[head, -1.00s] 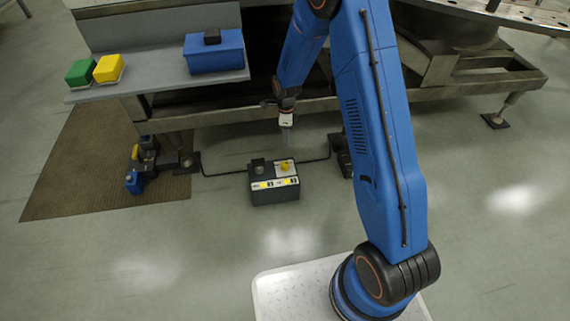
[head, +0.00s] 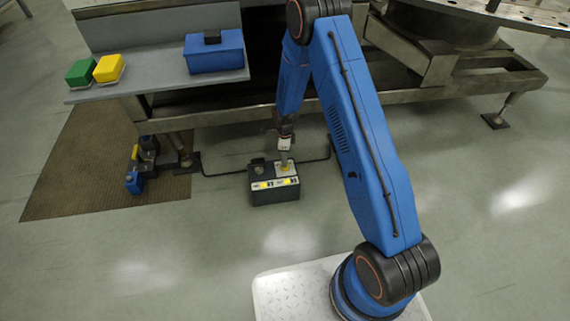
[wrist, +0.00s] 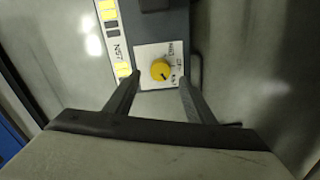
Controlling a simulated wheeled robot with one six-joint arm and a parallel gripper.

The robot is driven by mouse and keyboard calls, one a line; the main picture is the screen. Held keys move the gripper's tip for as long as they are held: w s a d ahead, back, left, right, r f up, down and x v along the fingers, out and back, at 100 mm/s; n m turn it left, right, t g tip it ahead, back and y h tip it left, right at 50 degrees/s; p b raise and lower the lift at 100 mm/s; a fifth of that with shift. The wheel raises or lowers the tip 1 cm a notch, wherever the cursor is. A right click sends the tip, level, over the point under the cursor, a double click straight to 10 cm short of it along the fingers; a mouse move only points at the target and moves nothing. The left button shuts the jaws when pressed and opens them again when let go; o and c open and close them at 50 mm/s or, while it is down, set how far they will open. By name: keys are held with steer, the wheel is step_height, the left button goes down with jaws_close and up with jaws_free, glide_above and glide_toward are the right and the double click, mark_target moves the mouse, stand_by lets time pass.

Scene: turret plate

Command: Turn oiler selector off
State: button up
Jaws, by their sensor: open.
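The oiler is a dark box (head: 275,195) on the floor with a yellow-marked label strip along its front top edge. Its selector is a round yellow knob (wrist: 160,69) on a white plate (wrist: 152,52) with printed marks; a dark pointer mark shows on the knob, but the lettering is too small to read surely. My gripper (wrist: 154,82) is open, its two fingers reaching toward the white plate on either side of the knob's near side. Contact cannot be told.
A dark second knob (head: 258,170) sits at the left of the box top. Black pipes (head: 225,172) run from the box on both sides. A shelf (head: 160,82) with a blue case (head: 213,52) and green and yellow blocks is above left. Open floor lies in front.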

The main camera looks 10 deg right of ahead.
steer(key=shift+f, duration=2.75)
steer(key=c, duration=1.1)
